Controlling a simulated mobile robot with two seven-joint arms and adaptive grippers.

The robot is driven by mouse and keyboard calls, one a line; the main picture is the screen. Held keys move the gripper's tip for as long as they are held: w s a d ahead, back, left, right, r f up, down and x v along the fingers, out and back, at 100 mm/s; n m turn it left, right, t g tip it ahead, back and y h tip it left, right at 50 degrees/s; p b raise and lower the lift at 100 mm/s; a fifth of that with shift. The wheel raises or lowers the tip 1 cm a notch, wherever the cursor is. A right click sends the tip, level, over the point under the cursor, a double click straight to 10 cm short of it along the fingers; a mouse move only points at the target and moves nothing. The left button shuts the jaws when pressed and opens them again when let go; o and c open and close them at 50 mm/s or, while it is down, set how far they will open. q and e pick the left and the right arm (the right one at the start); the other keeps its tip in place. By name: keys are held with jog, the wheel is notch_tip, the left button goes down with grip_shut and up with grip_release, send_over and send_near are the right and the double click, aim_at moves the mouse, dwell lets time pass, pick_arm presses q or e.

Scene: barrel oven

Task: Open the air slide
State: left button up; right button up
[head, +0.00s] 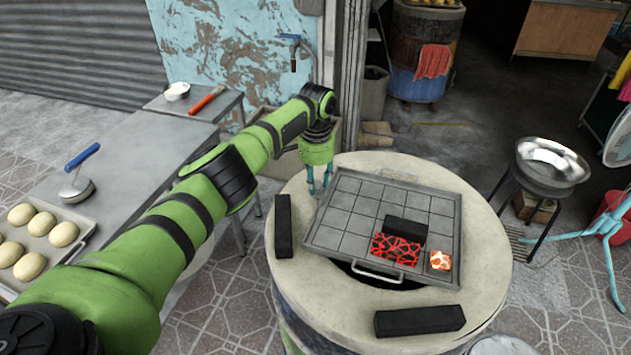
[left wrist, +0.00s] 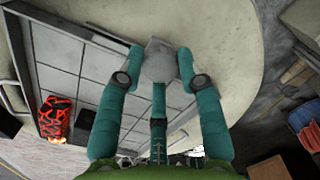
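The air slide itself cannot be made out in either view. The barrel oven (head: 295,262) has a pale round top, and its lower side is mostly hidden. In the left wrist view the fingers (left wrist: 160,75) sit around a grey piece. I cannot tell whether that is the tray's corner or whether they touch it. My right gripper is not in view.
Glowing coal (head: 396,249), a small ember (head: 440,260) and a black block (head: 405,228) are on the tray. Black blocks lie on the rim at left (head: 284,226) and front (head: 419,320). A metal table (head: 135,158) stands left, a wok (head: 550,165) right.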

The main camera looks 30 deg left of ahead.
aim_at(316, 183)
pick_arm(q)
jog(key=o, duration=0.3)
jog(key=shift+w, duration=0.15)
jog(key=shift+r, duration=0.1)
notch_tip(316, 183, up, 12)
jog(key=shift+f, duration=0.1)
dwell(0.6)
